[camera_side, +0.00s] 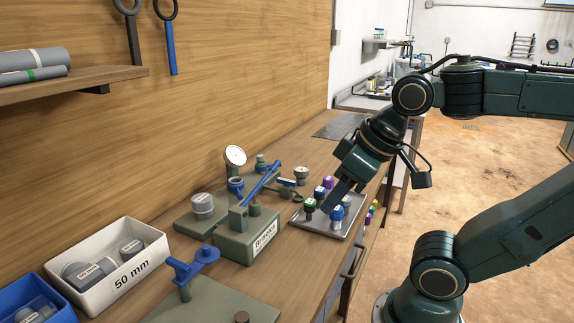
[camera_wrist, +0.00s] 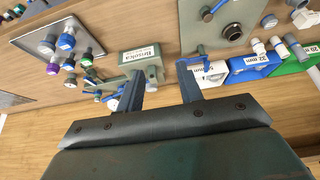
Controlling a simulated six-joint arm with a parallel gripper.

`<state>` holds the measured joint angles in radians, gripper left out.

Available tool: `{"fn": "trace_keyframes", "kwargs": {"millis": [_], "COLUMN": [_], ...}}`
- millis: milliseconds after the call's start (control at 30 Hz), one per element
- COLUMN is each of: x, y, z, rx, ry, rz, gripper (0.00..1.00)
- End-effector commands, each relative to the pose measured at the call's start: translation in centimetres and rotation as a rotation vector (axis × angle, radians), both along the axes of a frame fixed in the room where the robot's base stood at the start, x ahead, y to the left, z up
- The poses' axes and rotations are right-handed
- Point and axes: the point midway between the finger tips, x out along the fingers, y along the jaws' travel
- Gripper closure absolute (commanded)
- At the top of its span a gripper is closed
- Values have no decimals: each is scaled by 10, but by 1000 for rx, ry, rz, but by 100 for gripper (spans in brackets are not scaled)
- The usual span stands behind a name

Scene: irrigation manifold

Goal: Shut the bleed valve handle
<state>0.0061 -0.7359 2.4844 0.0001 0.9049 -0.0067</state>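My gripper (camera_wrist: 163,82) is open and empty; its two fingers stand well apart in the wrist view. In the side view my gripper (camera_side: 336,199) hangs over the tray of fittings, and its fingers overlap. A long blue lever (camera_side: 262,182) slants up across a grey-green block (camera_side: 248,241); the labelled block also shows in the wrist view (camera_wrist: 128,59). My gripper appears apart from both.
A grey tray (camera_side: 322,224) holds several coloured fittings. A blue tee-shaped handle (camera_side: 197,259) stands on a front plate (camera_side: 215,305). A white 50 mm bin (camera_side: 125,275) and a blue bin (camera_side: 50,288) hold parts. The wooden wall (camera_side: 235,80) bounds the bench.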

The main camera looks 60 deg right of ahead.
Motion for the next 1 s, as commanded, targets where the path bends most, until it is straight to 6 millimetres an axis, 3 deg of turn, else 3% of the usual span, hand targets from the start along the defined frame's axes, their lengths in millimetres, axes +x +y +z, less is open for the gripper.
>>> {"fn": "trace_keyframes", "kwargs": {"millis": [167,467,733,1000], "x": [16,71,127,180], "y": [-6,-31,-67,-113], "z": [12,44,62,64], "rx": [-11,-43,-64,-72], "ry": [24,94,164,236], "rz": [-6,-16,-21,-22], "gripper": [64,64,64,64]}}
